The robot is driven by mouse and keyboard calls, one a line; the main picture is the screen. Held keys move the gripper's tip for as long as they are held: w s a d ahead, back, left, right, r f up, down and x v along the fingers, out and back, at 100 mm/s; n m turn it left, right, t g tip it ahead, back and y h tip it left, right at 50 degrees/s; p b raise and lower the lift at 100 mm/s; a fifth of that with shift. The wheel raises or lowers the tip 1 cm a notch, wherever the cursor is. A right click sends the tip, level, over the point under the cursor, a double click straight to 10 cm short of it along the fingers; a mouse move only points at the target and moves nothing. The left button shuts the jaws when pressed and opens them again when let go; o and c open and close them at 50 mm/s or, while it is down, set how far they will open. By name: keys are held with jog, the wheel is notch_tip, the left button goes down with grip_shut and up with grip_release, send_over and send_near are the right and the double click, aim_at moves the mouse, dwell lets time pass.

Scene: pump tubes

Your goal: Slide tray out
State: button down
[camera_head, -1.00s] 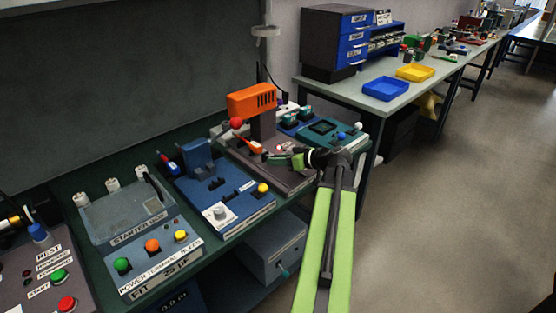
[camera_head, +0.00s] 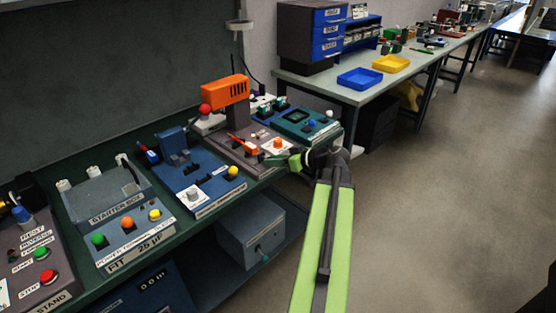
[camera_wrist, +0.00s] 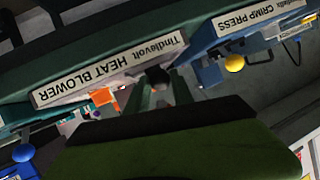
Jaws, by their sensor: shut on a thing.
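The heat blower (camera_head: 225,90) has an orange head above a mauve-grey base. An orange-handled piece (camera_head: 243,145) lies over the base. My gripper (camera_head: 297,160) is at the front of this station in the head view. In the wrist view my gripper (camera_wrist: 160,92) is shut on a small round dark knob (camera_wrist: 157,75), close against the HEAT BLOWER label (camera_wrist: 110,70), which appears upside down. The tray's outline cannot be told apart from the base, and my gripper hides part of the station's front.
The blue crimp press (camera_head: 195,175) stands left of the heat blower. A teal station (camera_head: 300,120) stands to its right. A grey box (camera_head: 250,232) sits on the lower shelf. Another table holds a blue bin (camera_head: 360,79) and a yellow bin (camera_head: 391,63). The floor at right is clear.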

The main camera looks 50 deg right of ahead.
jog(key=shift+a, duration=0.1)
jog(key=c, duration=1.1)
grip_release()
jog(key=shift+s, duration=0.15)
jog(key=p+v, duration=0.6)
jog(key=v, duration=1.1)
jog(key=shift+s+p, duration=0.25)
jog(key=shift+p, duration=0.05)
